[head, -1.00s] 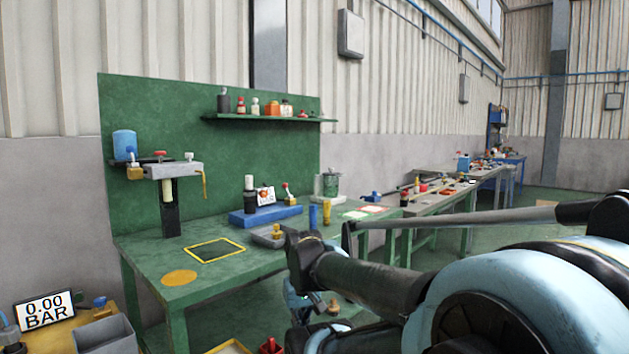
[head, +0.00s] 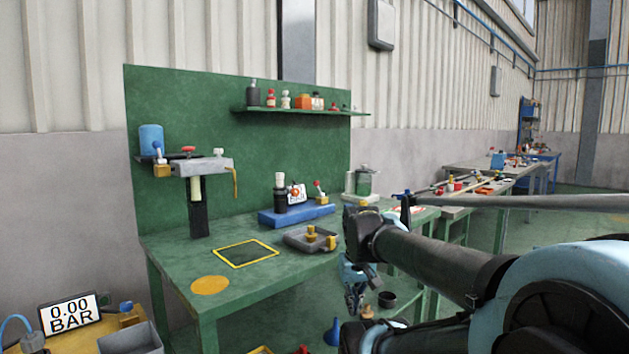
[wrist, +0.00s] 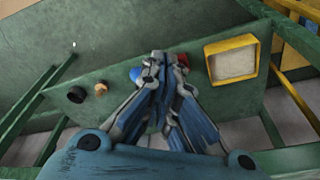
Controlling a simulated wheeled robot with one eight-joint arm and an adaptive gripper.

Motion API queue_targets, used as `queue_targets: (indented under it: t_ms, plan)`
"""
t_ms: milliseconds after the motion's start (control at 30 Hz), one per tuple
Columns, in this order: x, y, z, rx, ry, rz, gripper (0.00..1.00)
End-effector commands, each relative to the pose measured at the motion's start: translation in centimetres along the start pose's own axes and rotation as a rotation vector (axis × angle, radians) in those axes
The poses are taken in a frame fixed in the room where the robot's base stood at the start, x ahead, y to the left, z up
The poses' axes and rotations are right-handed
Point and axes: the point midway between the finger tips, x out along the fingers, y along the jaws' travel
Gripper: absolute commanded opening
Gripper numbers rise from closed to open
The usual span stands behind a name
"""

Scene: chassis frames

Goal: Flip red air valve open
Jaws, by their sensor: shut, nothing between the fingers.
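Which red part is the air valve, I cannot tell for sure. In the head view a red knob (head: 188,149) sits on top of a grey block (head: 215,164) on a post at the bench's left. A small red-topped lever (head: 318,186) stands at the right of a blue base (head: 285,217). My gripper (head: 353,300) hangs right of the bench's front edge, below bench-top height and apart from both. In the wrist view my gripper (wrist: 163,58) has its blue fingers together and empty. A red bit (wrist: 135,73) shows behind the fingers, partly hidden.
A green bench (head: 175,255) has a grey tray (head: 296,240) and a yellow-framed dark square. A 0.00 BAR display (head: 70,313) stands lower left beside a grey bin (head: 130,340). A blue funnel (head: 332,332) is low in front. My arm covers the lower right.

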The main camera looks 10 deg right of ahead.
Motion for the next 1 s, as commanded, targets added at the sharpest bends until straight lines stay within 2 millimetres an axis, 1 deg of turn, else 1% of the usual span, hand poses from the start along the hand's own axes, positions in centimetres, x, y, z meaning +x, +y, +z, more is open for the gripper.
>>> queue_targets:
  t_ms: [33, 167, 200, 267, 300, 367, 400, 467, 500, 567, 700, 767, 800, 867, 900, 967, 1000]
  plan:
    - [-1.5, 0.1, -1.8, 0.002, 0.004, -0.001, 0.00]
    - [-5.3, 0.1, -6.7, -0.005, 0.016, -0.006, 0.00]
    - [-6.3, 0.1, -8.2, -0.007, 0.019, -0.007, 0.00]
    - [-7.9, 0.1, -10.6, -0.010, 0.024, -0.010, 0.00]
    - [-8.9, 0.1, -12.1, -0.012, 0.027, -0.011, 0.00]
    - [-10.3, 0.1, -14.5, -0.016, 0.033, -0.013, 0.00]
    - [-11.2, 0.2, -16.1, -0.018, 0.036, -0.014, 0.00]
    - [-12.4, 0.2, -18.5, -0.021, 0.042, -0.016, 0.00]
    - [-13.2, 0.2, -20.1, -0.024, 0.045, -0.017, 0.00]
    - [-14.4, 0.2, -22.5, -0.027, 0.050, -0.019, 0.00]
    - [-16.8, 0.2, -28.1, -0.034, 0.062, -0.024, 0.00]
    - [-17.6, 0.2, -30.6, -0.037, 0.067, -0.026, 0.00]
    - [-18.2, 0.2, -32.2, -0.039, 0.071, -0.027, 0.00]
    - [-18.9, 0.3, -34.5, -0.042, 0.076, -0.029, 0.00]
    - [-19.4, 0.3, -36.1, -0.044, 0.080, -0.031, 0.00]
    - [-19.9, 0.3, -38.5, -0.047, 0.085, -0.033, 0.00]
    - [-20.3, 0.3, -40.0, -0.049, 0.088, -0.034, 0.00]
